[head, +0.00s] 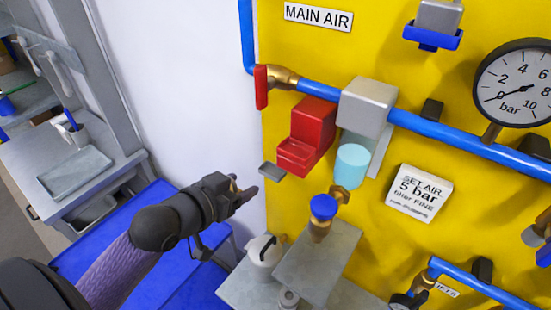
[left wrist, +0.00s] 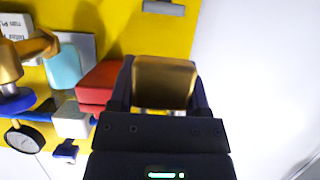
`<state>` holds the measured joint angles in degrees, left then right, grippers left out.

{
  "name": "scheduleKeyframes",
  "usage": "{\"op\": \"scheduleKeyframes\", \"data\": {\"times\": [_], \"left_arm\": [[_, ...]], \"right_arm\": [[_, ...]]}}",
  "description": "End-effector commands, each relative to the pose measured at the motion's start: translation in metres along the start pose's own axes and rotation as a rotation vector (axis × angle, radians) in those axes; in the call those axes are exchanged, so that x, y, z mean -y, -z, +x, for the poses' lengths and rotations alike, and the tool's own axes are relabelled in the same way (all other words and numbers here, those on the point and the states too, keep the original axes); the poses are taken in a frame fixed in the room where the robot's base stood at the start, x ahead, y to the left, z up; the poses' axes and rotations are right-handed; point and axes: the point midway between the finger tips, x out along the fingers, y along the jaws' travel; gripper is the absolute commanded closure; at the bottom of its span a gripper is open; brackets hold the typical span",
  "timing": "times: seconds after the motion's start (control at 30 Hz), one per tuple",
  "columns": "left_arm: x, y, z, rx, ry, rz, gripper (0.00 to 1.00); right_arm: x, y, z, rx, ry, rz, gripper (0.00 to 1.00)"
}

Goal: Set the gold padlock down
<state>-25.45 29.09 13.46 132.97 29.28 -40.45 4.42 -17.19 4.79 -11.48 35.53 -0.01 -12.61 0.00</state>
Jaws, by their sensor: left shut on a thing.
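My left gripper (head: 243,191) is in front of the white wall, just left of the yellow panel's edge. It is shut on the gold padlock (left wrist: 165,82), which shows between the fingers in the left wrist view. In the head view the padlock is mostly hidden by the fingers. The gripper is below and left of a small grey ledge (head: 272,172) on the panel, apart from it. The ledge also shows in the left wrist view (left wrist: 163,8). My right gripper is in neither view.
The panel bears a red block (head: 306,137), a red-handled valve (head: 262,87), a light-blue bowl (head: 352,166) and a blue-capped fitting (head: 322,208). Below are a grey shelf (head: 318,262) with a white pot (head: 264,254) and a blue surface (head: 175,277). A grey bench (head: 65,150) stands left.

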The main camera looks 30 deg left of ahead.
Motion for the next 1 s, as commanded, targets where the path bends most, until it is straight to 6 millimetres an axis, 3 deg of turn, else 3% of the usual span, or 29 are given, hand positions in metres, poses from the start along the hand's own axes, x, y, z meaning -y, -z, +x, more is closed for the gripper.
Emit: {"op": "scheduleKeyframes", "data": {"times": [0.3, 0.43, 0.57, 0.73, 1.0], "left_arm": [[0.000, 0.037, 0.082, -0.002, 0.000, -0.002, 1.00], [0.000, 0.047, 0.108, 0.000, 0.000, 0.000, 1.00], [0.000, 0.046, 0.121, 0.002, 0.000, 0.000, 1.00], [0.000, 0.019, 0.132, 0.004, 0.001, 0.001, 1.00], [0.000, 0.017, 0.133, 0.000, 0.001, 0.002, 1.00]], "right_arm": [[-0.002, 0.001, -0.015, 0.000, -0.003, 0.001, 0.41], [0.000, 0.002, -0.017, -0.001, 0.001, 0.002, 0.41], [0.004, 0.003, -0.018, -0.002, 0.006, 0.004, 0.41], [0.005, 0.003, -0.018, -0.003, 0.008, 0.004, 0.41], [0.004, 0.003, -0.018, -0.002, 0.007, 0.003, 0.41]]}}
